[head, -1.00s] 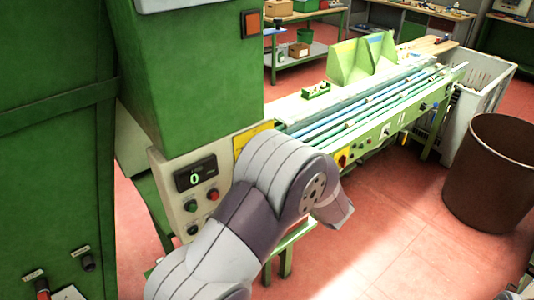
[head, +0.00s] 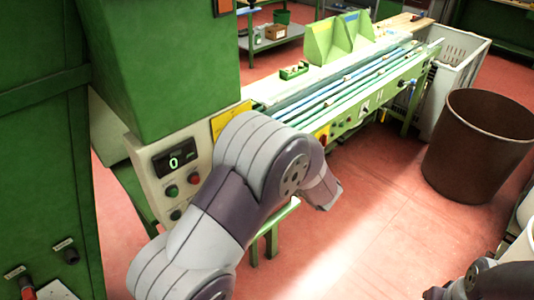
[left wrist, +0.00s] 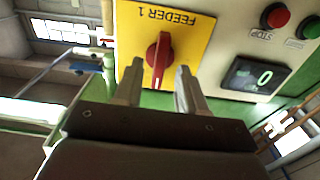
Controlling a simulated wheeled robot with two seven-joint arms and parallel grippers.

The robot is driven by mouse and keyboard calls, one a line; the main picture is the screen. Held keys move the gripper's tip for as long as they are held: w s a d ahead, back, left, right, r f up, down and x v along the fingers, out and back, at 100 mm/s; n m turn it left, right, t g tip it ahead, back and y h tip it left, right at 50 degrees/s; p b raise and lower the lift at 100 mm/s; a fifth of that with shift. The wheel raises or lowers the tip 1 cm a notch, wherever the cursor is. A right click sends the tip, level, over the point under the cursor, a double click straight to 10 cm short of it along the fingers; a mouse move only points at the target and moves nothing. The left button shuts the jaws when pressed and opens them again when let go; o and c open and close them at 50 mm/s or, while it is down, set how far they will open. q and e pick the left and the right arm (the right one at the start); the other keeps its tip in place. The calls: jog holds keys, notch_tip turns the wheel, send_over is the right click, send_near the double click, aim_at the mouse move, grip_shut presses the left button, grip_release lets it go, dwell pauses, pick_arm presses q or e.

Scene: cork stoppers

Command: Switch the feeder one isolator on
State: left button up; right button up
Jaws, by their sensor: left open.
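The feeder one isolator is a red rotary handle (left wrist: 159,58) on a yellow plate (left wrist: 190,38) lettered FEEDER 1, upside down in the left wrist view. The handle stands nearly in line with the picture's vertical. My left gripper (left wrist: 160,67) is open, its two fingers on either side of the handle, with a gap visible at each side. In the head view, the yellow plate (head: 228,120) shows in part on the cream panel. My left arm hides the handle and my left gripper there. My right gripper is not in view.
Beside the plate are a display reading 0 (head: 175,161), a green button (head: 172,191) and a red button (head: 194,179). A conveyor (head: 350,100) runs back to the right. A brown bin (head: 478,150) stands on the red floor, which is clear in front.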

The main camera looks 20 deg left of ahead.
pick_arm(q)
jog(key=b+v, duration=0.3)
jog(key=v, duration=0.8)
